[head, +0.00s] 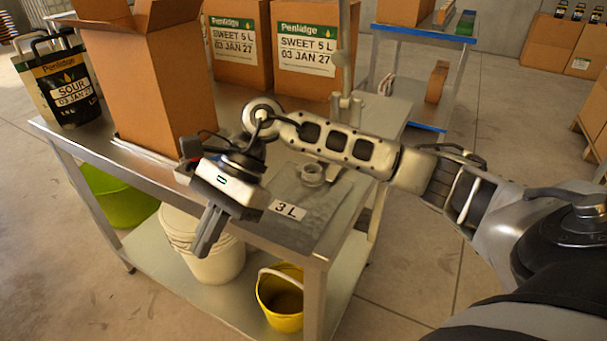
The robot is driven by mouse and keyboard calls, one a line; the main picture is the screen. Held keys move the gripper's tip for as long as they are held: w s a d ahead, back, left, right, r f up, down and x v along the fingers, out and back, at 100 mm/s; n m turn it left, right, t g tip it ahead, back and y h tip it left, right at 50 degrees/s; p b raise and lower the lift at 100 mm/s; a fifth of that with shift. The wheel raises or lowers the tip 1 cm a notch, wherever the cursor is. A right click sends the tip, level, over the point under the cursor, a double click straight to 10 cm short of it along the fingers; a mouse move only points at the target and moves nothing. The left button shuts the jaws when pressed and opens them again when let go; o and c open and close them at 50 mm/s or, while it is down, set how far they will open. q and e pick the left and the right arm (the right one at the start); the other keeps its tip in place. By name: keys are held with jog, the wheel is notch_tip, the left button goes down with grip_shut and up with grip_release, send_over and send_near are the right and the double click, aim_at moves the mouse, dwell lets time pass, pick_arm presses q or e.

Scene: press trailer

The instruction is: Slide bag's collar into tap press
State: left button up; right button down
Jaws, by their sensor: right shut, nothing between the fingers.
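A flat grey bag (325,205) lies on the near right end of the steel table, marked by a white "3 L" label (287,209). Its round collar (312,173) stands up from it, just below my right forearm in the picture. The tap press (344,75) is an upright metal post behind the forearm, with its lower parts partly hidden. The collar looks apart from the post; the forearm hides part of the space between. My right gripper (207,238) is shut and empty, pointing down by the table's front edge, left of the bag. My left gripper is out of view.
An open cardboard box (150,75) and a black "SOUR" pouch (65,85) stand on the table's left. Two "SWEET 5 L" boxes (303,45) stand behind. Floor right of the table is clear.

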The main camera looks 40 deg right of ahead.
jog(key=w+d+r+n+t+h, duration=0.1)
jog(key=w+d+h, duration=0.25)
jog(key=d, duration=0.45)
jog(key=t+h, duration=0.1)
jog(key=h, duration=0.5)
send_near(304, 189)
jog(key=s+a+r, duration=0.2)
jog(key=a+r, duration=0.1)
jog(key=shift+n+y, duration=0.25)
jog(key=shift+n, duration=0.15)
jog(key=f, duration=0.4)
jog(key=f+p, duration=0.1)
jog(key=f, duration=0.4)
jog(key=shift+w+a+f, duration=0.2)
jog(key=d, duration=0.1)
jog(key=w+d+p, duration=0.1)
jog(key=d, duration=0.1)
jog(key=shift+w+f, duration=0.15)
jog(key=shift+w+d, duration=0.15)
jog(key=shift+d, duration=0.2)
